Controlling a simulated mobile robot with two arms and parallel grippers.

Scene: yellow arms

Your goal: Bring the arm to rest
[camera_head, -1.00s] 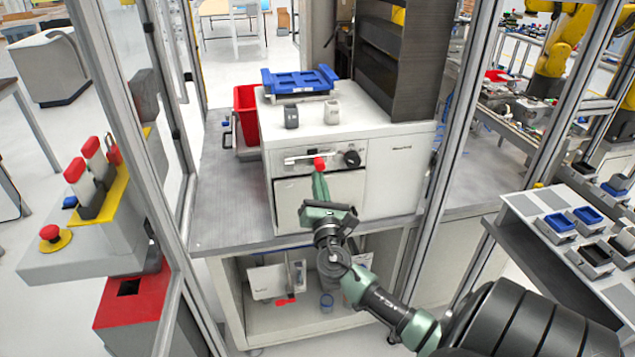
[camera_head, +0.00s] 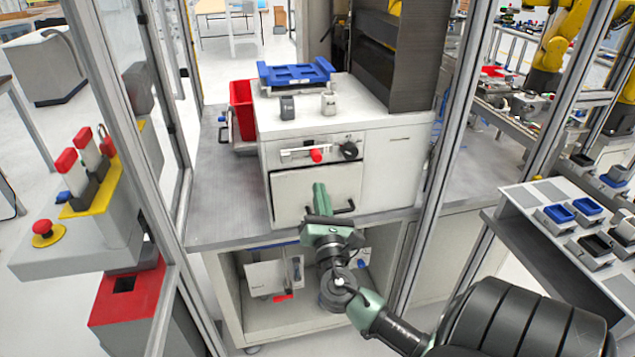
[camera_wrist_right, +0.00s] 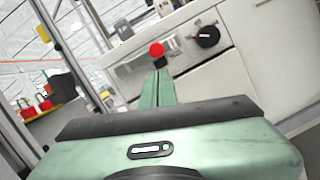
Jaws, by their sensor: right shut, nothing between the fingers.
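My right arm reaches in from the lower right in the head view. Its green gripper (camera_head: 320,186) is shut and empty, in front of the white cabinet's lower front panel (camera_head: 290,192). The fingertips are below the red knob (camera_head: 316,155) and apart from it in the head view. In the right wrist view the closed fingers (camera_wrist_right: 158,74) point toward the cabinet front, with the red knob (camera_wrist_right: 156,49) just above their tips. My left gripper is not in view.
A black dial (camera_head: 349,150) sits right of the red knob. A blue tray (camera_head: 296,74) lies on the cabinet top. Metal frame posts (camera_head: 440,150) stand at both sides. A control box with a red button (camera_head: 42,227) is at left. A parts table (camera_head: 560,240) is at right.

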